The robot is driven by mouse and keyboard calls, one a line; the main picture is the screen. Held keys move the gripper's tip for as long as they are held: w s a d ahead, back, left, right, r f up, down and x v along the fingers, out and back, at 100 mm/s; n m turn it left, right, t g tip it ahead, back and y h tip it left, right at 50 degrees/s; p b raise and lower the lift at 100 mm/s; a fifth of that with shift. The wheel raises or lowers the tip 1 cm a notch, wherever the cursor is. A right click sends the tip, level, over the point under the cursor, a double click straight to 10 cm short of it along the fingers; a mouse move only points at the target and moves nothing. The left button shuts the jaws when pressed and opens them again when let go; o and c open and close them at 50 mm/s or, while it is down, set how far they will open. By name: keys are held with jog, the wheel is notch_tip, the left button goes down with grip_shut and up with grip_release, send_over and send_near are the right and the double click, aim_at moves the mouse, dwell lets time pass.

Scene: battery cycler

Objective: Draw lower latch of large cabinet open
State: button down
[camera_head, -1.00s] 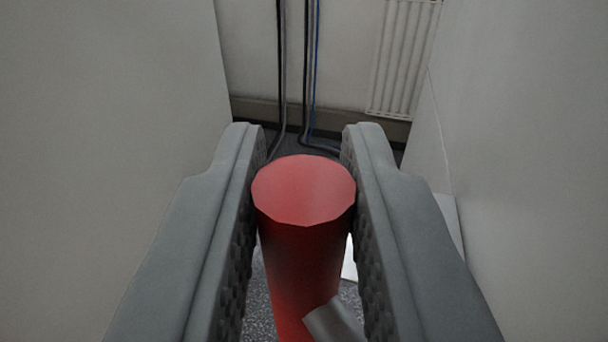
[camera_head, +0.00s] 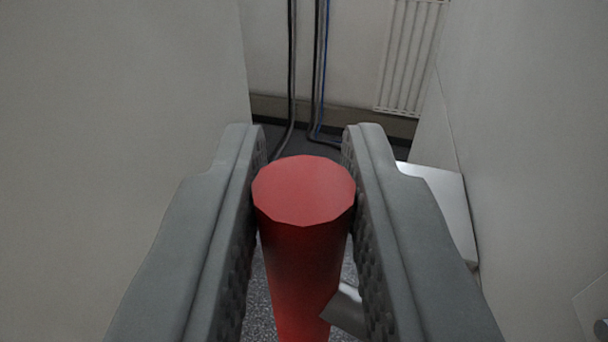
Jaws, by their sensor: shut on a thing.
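The latch handle (camera_head: 303,255) is a red upright cylinder with a flat, many-sided top, in the middle of the head camera view. My gripper (camera_head: 303,172) has one grey finger on each side of it and is shut on it. A short metal rod (camera_head: 345,310) joins the handle low on its right side; its far end is hidden behind the right finger. A large pale panel (camera_head: 110,130) fills the left side; I cannot tell whether it is the cabinet door.
A pale wall or panel (camera_head: 530,150) stands close on the right, with a white box-like piece (camera_head: 445,205) at its foot. Cables (camera_head: 315,70) and a radiator (camera_head: 412,58) are on the back wall. Speckled floor (camera_head: 262,300) shows below, in the gap between the panels.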

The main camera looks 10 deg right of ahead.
jog(key=shift+s+a, duration=0.15)
jog(key=shift+s, duration=0.1)
dwell(0.3)
jog(key=c, duration=1.3)
grip_release()
jog(key=shift+s, duration=0.1)
jog(key=v, duration=1.7)
jog(key=shift+s, duration=0.1)
jog(key=s+a+r+n+y, duration=0.2)
jog(key=s+a+r+y, duration=0.2)
jog(key=s+a+r, duration=1.4)
notch_tip(320, 180, up, 3)
jog(key=shift+s+a+r+n, duration=0.15)
jog(key=shift+s+a+n, duration=0.15)
jog(key=shift+a, duration=0.45)
